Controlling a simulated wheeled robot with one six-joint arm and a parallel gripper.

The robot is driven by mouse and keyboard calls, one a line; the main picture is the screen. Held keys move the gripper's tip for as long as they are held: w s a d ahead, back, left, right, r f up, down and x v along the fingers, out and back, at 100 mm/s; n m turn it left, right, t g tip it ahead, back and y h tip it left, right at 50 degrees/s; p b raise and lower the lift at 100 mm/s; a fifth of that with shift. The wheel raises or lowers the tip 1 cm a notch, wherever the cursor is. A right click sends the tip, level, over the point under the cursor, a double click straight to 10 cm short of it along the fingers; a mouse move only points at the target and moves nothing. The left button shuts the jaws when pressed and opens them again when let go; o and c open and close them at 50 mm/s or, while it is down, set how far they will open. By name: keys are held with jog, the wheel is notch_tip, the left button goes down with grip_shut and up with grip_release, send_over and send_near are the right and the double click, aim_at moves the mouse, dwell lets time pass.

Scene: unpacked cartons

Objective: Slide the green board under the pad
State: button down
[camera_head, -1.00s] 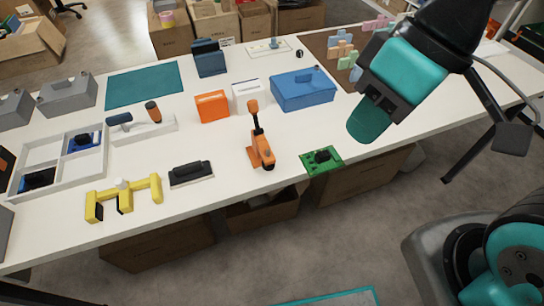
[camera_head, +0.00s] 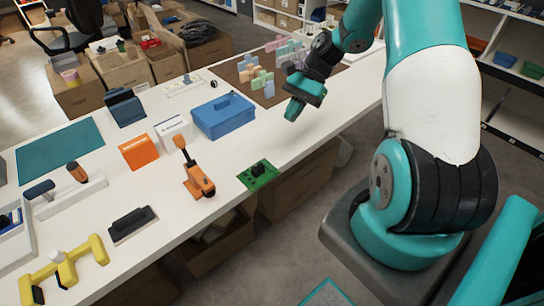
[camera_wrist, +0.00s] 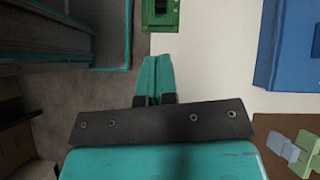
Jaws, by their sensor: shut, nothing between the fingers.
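The green board (camera_head: 258,175) is a small circuit board with a black part on top. It lies at the table's front edge, partly over it, and also shows at the top of the wrist view (camera_wrist: 160,14). A flat teal mat (camera_head: 58,150) lies at the table's far left. A black block with a handle (camera_head: 132,224) lies nearer, left of the board. I cannot tell which of these is the pad. My gripper (camera_head: 291,112) is shut and empty, above the table right of the blue toolbox. Its teal fingers are together in the wrist view (camera_wrist: 155,68).
An orange tool (camera_head: 195,178) stands just left of the board. The blue toolbox (camera_head: 224,117), orange box (camera_head: 139,152) and white box (camera_head: 173,132) stand behind. A yellow clamp-like part (camera_head: 65,265) lies front left. The tabletop (camera_head: 290,145) right of the board is clear.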

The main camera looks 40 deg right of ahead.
aim_at(265, 168)
jog(key=a+f, duration=0.1)
jog(key=f, duration=0.2)
jog(key=s+a+f+m, duration=0.1)
jog(key=f, duration=0.2)
jog(key=a+f+m+p, duration=0.1)
jog(key=a+f, duration=0.1)
jog(key=f, duration=0.2)
jog(key=shift+s+y, duration=0.2)
jog(key=shift+y, duration=0.1)
jog(key=a, duration=0.2)
jog(key=shift+a+r+p, duration=0.1)
jog(key=shift+a+p, duration=0.2)
jog(key=shift+p, duration=0.05)
jog(key=shift+a, duration=0.7)
